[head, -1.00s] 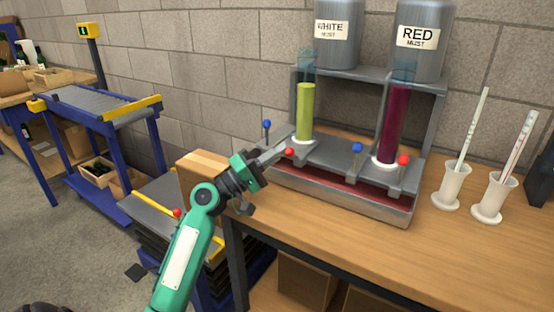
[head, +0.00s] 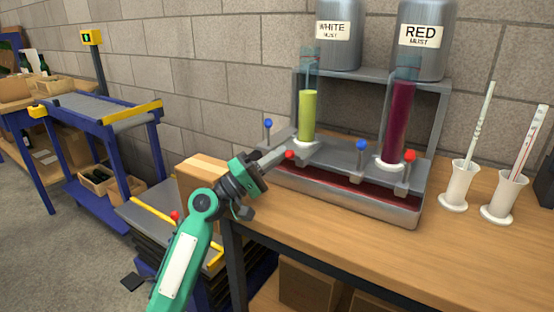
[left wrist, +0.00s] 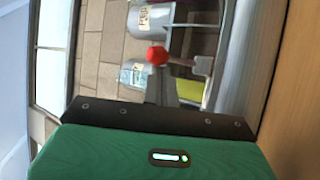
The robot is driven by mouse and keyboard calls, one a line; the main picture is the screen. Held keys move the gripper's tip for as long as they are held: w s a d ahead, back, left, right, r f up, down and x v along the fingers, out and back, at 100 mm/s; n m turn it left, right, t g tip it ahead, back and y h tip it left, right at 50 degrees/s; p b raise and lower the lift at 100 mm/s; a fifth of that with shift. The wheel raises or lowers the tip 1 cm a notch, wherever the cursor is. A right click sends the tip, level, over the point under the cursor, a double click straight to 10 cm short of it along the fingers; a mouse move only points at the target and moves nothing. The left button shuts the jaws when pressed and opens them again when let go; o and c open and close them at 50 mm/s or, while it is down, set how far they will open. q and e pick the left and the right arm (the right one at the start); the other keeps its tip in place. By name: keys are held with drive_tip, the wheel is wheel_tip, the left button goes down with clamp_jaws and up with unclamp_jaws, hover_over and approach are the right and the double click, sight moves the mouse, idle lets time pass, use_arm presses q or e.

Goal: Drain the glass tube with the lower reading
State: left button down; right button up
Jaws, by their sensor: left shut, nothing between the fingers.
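Two glass tubes stand on a grey metal stand. The left tube (head: 308,118) holds yellow-green liquid under the WHITE MUST tank (head: 339,35). The right tube (head: 397,125) holds dark red liquid under the RED MUST tank (head: 420,40). The yellow-green level sits lower in its tube than the red. The left tube has a blue knob (head: 268,123) and a red knob (head: 289,155); the right has a blue knob (head: 361,146) and a red knob (head: 409,156). My left gripper (head: 283,152) is shut and empty, its tip at the left red knob, which also shows in the left wrist view (left wrist: 157,55).
A red-stained tray (head: 340,198) lies under the stand. Two white holders (head: 457,187) with rods stand on the bench at right. The bench front (head: 440,250) is clear.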

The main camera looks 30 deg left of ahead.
drive_tip(key=shift+d+r, duration=0.15)
drive_tip(key=shift+r, duration=0.2)
use_arm(q)
drive_tip(key=s+a, duration=0.7)
drive_tip(key=s, duration=0.4)
drive_tip(key=shift+f+b, duration=0.3)
use_arm(e)
drive_tip(key=shift+s+d+r+t, duration=0.2)
drive_tip(key=shift+r+t, duration=0.3)
drive_tip(key=shift+r, duration=0.05)
drive_tip(key=shift+s+d+r+t, duration=0.2)
drive_tip(key=shift+r+t, duration=0.3)
use_arm(q)
drive_tip(key=shift+a, duration=0.1)
use_arm(e)
drive_tip(key=shift+a+f+y, duration=0.1)
drive_tip(key=shift+f+y, duration=0.05)
drive_tip(key=shift+y, duration=0.15)
